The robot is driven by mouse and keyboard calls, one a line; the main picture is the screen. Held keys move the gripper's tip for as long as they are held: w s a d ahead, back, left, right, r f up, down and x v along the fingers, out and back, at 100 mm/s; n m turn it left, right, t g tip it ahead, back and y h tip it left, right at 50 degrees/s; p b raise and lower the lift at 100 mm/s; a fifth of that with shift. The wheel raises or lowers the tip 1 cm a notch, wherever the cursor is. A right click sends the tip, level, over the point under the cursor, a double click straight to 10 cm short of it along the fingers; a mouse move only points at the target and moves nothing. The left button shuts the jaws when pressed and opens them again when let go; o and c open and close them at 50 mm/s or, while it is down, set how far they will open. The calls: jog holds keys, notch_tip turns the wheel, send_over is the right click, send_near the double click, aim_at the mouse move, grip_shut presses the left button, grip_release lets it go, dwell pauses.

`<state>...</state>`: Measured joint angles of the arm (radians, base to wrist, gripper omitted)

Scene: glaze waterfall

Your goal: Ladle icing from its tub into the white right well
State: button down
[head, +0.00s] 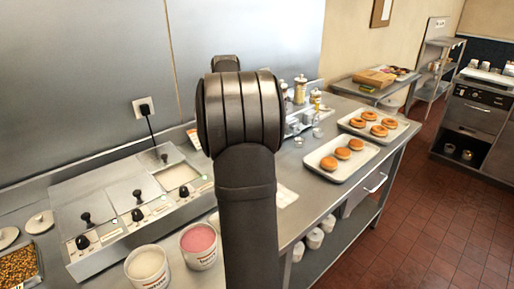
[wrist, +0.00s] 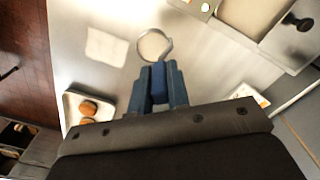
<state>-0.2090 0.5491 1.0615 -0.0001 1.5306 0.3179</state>
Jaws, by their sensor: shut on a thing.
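My gripper (wrist: 160,72), with blue fingers, is shut on the ladle (wrist: 140,48) in the wrist view. The ladle's round rim shows just beyond the fingertips over the steel counter. Its inside looks pale cream, but I cannot tell whether it holds icing. In the head view my arm hides the gripper and ladle. A tub of white icing (head: 148,265) and a tub of pink icing (head: 199,243) stand at the counter's front.
The steel warmer unit (head: 100,190) has several black knobs. Trays of doughnuts (head: 341,158) lie to the right. A paper sheet (wrist: 106,46) lies flat on the counter. Toppings (head: 18,265) sit at the far left. Bottles (head: 300,90) stand behind my arm.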

jog(key=s+a+r+m, duration=0.1)
jog(key=a+r+m, duration=0.1)
jog(key=a, duration=2)
jog(key=s+d+f+t+y, duration=0.1)
jog(key=d+f+t+y, duration=0.1)
jog(key=d+y, duration=0.3)
jog(key=s+d+f+t+y, duration=0.2)
jog(key=d+f+y, duration=0.1)
jog(key=d+y, duration=0.3)
jog(key=shift+s+d+f+y, duration=0.15)
jog(key=shift+s+d+y, duration=0.1)
jog(key=shift+y, duration=1.05)
dwell(0.8)
dwell(2.3)
